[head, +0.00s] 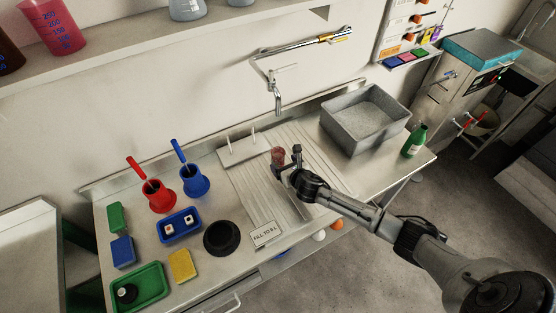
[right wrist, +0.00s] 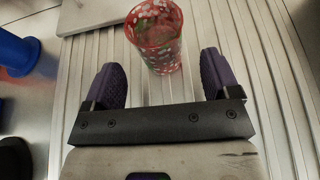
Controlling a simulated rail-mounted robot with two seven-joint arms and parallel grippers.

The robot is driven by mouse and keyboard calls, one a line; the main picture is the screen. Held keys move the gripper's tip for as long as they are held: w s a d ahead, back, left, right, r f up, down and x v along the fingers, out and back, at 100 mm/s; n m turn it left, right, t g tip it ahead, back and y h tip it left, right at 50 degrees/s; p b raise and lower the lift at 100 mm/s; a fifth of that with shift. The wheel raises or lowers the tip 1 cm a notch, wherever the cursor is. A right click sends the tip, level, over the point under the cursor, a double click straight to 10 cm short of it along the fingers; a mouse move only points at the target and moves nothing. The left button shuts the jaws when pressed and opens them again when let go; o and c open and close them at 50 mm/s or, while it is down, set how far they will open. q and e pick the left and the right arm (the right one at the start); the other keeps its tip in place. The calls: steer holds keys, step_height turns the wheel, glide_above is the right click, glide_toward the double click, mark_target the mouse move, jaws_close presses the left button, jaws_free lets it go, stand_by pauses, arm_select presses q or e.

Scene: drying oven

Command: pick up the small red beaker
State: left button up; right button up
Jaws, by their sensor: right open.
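The small red beaker (head: 278,156) stands upright on the ribbed drainboard (head: 252,184), in front of the wall tap. In the right wrist view the beaker (right wrist: 155,36) is translucent red with pale markings and lies just ahead of the fingers, roughly centred between them. My right gripper (head: 287,160) is beside the beaker in the head view. In the right wrist view its two purple-padded fingers (right wrist: 159,80) are wide apart with nothing between the pads. My left gripper is not in view.
A grey basin (head: 332,131) and a green bottle (head: 414,141) stand to the right. Red (head: 159,197) and blue (head: 195,182) holders, a blue tray (head: 180,236), a black bowl (head: 221,250) and a sign (head: 266,234) stand left and in front. Pegs (head: 229,143) rise behind the drainboard.

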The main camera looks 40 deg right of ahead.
mark_target(281, 161)
steer(key=shift+b+x, duration=0.8)
steer(key=shift+x, duration=2)
steer(key=shift+f, duration=0.1)
steer(key=shift+s, duration=0.1)
steer(key=c, duration=1.1)
